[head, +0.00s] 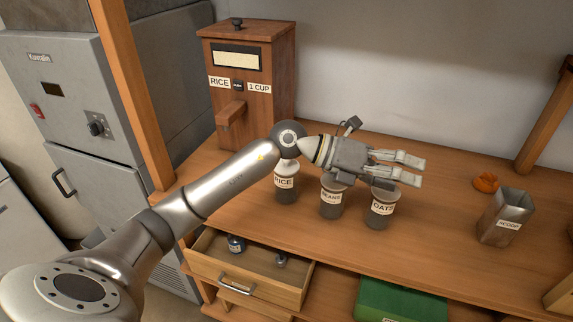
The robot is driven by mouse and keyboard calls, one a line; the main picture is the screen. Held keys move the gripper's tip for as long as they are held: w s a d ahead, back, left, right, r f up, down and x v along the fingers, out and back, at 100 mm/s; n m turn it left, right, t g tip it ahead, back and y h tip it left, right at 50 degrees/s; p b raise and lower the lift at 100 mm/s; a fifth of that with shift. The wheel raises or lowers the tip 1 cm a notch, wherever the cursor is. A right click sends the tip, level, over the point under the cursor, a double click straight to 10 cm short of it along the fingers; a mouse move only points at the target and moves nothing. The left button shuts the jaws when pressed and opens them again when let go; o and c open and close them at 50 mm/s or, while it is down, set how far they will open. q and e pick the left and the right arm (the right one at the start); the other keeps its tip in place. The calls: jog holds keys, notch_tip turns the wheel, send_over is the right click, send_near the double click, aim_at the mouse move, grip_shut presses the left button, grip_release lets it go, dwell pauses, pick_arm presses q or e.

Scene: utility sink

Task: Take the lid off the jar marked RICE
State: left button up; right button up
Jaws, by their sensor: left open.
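The jar marked RICE (286,185) stands upright on the wooden counter, leftmost in a row of three jars. Its top is partly hidden behind my left wrist, so I see only a pale upper part and cannot make out the whole lid. My left gripper (411,169) is open and empty. It points right, above the jars marked BEANS (331,198) and OATS (381,208), to the right of the RICE jar. The gripper hides the tops of these two jars in part. My right gripper is not in view.
A wooden dispenser (280,75) labelled RICE and 1 CUP stands at the back left. A metal container marked SCOOP (503,217) and an orange object (486,182) are at the right. An open drawer (250,283) juts out below. A green box (400,302) sits lower down.

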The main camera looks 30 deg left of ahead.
pick_arm(q)
jog(key=w+a+f+g+y, duration=0.1)
jog(key=w+a+f+y, duration=0.2)
jog(key=a+y, duration=0.65)
jog(key=n+g+y+p, duration=0.2)
jog(key=y, duration=0.2)
send_over(283, 168)
notch_tip(283, 168, down, 3)
jog(key=shift+s+d+f, duration=0.1)
jog(key=shift+s+f, duration=0.05)
jog(key=shift+f, duration=0.25)
jog(key=x, duration=0.1)
jog(key=p+x, duration=0.2)
jog(key=x, duration=0.1)
jog(key=shift+w, duration=0.3)
jog(key=shift+w+f, duration=0.1)
jog(key=shift+f, duration=0.25)
jog(key=shift+c, duration=0.4)
jog(key=c, duration=0.9)
